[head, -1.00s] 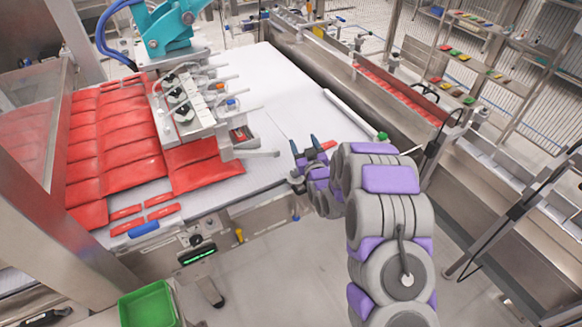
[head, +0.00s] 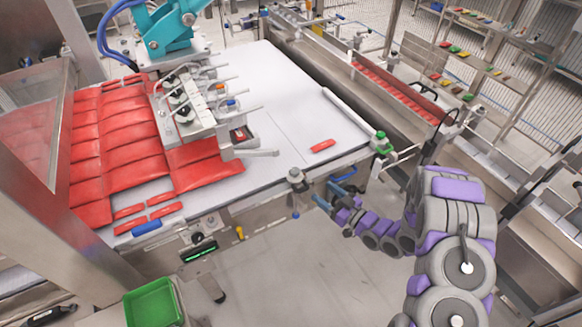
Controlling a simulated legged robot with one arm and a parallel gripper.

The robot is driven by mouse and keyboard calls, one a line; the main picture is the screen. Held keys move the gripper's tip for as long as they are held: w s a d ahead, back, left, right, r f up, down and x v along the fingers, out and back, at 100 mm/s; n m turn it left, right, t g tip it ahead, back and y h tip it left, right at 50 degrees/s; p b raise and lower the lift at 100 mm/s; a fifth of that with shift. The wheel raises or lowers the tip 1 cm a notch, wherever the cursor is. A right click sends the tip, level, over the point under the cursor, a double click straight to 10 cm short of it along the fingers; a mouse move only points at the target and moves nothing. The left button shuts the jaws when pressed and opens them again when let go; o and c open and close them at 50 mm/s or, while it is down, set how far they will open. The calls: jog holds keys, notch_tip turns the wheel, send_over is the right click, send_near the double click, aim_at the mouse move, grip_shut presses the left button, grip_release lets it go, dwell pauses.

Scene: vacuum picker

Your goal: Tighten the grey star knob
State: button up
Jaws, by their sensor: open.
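A green knob (head: 381,138) is at the conveyor's right corner. A single red packet (head: 322,146) lies on the belt. Many red packets (head: 130,150) lie at the left under a teal picker arm (head: 165,30).

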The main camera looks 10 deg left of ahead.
aim_at(295, 173)
jog(key=b+x, duration=0.1)
jog(key=x, duration=1.5)
jog(key=shift+a, duration=0.2)
jog(key=shift+w, duration=0.1)
jog(key=c, duration=1)
jog(key=shift+o, duration=0.2)
jog(key=shift+m+t+h, duration=0.3)
jog(key=m+t+h, duration=0.1)
jog(key=h, duration=0.1)
jog(key=m+t+h, duration=0.3)
jog(key=m+h, duration=0.1)
jog(key=shift+w+d+t+h, duration=0.3)
jog(key=shift+d+h, duration=0.1)
